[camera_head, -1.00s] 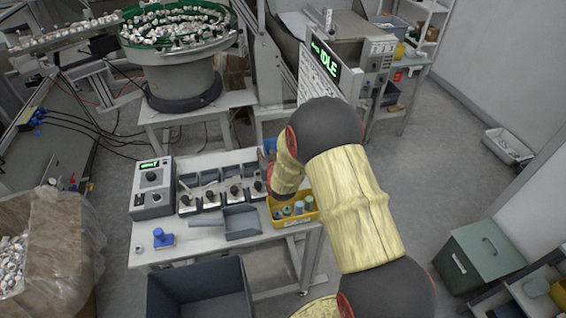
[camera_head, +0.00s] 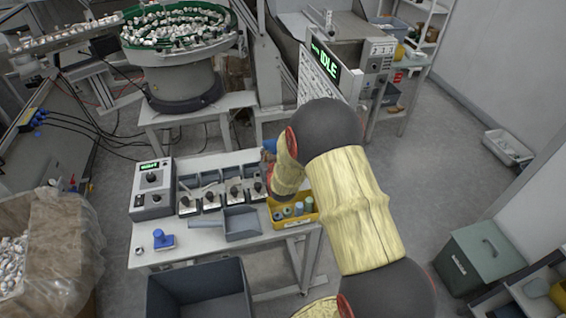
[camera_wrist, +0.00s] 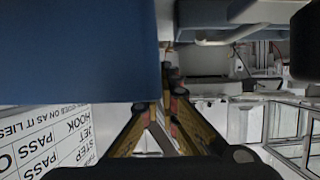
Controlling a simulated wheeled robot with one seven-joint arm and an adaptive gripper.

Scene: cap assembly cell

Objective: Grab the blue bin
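A blue bin (camera_head: 271,144) shows as a small patch behind the left end of my arm, at the back right of the near table. Most of it is hidden by the arm. In the wrist view a large plain blue surface (camera_wrist: 78,50), probably its wall, fills the upper left very close to the camera. My gripper (camera_wrist: 172,82) shows there, its two fingers slanting in to a narrow gap at the right edge of that surface. I cannot tell whether the bin's wall is between the fingertips. In the head view the gripper is mostly hidden.
A yellow bin (camera_head: 309,215) with small cylinders stands below my arm on the table (camera_head: 190,240). Grey bins, a grey scoop (camera_head: 241,222) and a control box (camera_head: 152,190) stand to its left. Floor at right is mostly clear.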

